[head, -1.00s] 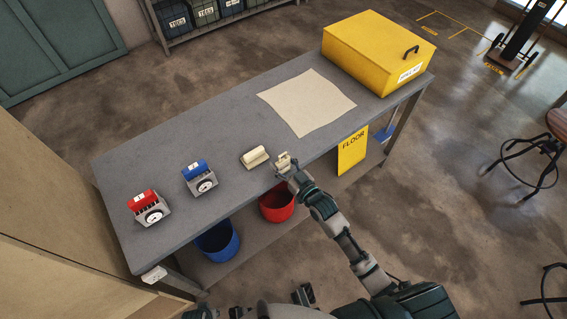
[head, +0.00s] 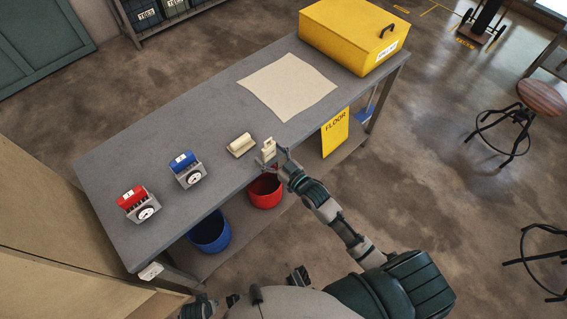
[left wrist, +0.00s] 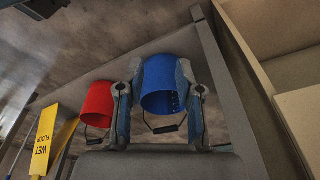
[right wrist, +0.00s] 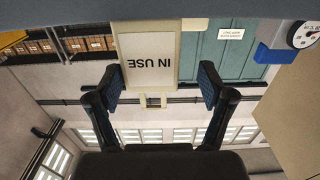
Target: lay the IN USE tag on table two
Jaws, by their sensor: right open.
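The IN USE tag (right wrist: 150,55) is a pale panel in a cream frame, its lettering upside down in the right wrist view. A small cream tab projects from its edge. My right gripper (right wrist: 160,85) is open, a finger on either side with gaps to the tag. In the head view the tag (head: 267,151) shows small and cream at my right gripper (head: 277,158), by the front edge of the grey table (head: 150,150); whether it touches the table is unclear. No table number is readable. My left gripper (left wrist: 160,75) is open and empty, with a blue bucket beyond.
A cream block (head: 240,145), a blue-topped device (head: 187,170), a red-topped device (head: 138,203), a beige sheet (head: 287,86) and a yellow box (head: 350,38) stand on the table. Below are the blue bucket (head: 210,232), a red bucket (head: 264,191) and a yellow FLOOR sign (head: 335,133).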

